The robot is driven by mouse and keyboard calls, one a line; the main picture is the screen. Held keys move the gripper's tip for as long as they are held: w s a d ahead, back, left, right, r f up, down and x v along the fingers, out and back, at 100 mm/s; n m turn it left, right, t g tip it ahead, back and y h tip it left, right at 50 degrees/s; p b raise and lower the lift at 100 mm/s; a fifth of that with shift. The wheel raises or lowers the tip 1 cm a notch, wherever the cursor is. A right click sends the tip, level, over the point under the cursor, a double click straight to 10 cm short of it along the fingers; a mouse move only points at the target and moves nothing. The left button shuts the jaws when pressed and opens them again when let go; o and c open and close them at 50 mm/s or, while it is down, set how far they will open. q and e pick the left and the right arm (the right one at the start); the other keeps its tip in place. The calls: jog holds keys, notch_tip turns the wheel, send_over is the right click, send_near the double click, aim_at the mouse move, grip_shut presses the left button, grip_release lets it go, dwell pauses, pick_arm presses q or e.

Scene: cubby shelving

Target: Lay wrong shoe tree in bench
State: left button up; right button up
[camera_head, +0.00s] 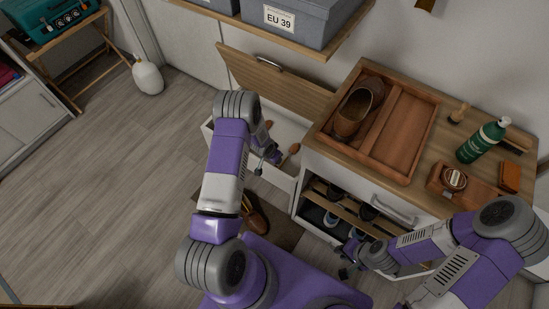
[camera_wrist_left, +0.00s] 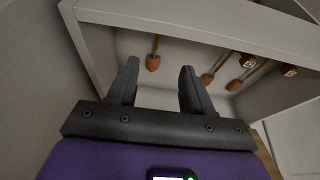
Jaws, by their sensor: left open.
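The bench (camera_head: 283,131) is a white box with its wooden lid (camera_head: 268,82) raised. Shoe trees with reddish-brown ends lie inside; one (camera_head: 293,149) shows beside my left gripper (camera_head: 264,164). In the left wrist view, the open, empty left jaws (camera_wrist_left: 158,85) face the bench interior. One shoe tree (camera_wrist_left: 153,62) lies between and beyond the fingertips, and several others (camera_wrist_left: 208,80) lie to the right. My right gripper (camera_head: 348,258) is near the cabinet's lower shelves, its fingers apart and apparently empty. Which shoe tree is the wrong one cannot be told.
A brown shoe (camera_head: 358,108) stands in a wooden tray (camera_head: 408,129) on the cabinet. Another brown shoe (camera_head: 257,218) is on the floor mat, partly behind my left arm. A green bottle (camera_head: 482,141) and brush stand right. Shoes fill the cabinet's shelves (camera_head: 349,212).

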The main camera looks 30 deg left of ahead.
pick_arm(q)
jog(key=p+v, duration=0.2)
jog(key=v, duration=0.4)
jog(key=s+d+r+n+g+h, duration=0.2)
jog(key=s+d+n+g+h, duration=0.1)
jog(key=s+d, duration=1.7)
jog(key=shift+s+n+h, duration=0.4)
jog(key=shift+s+h, duration=0.1)
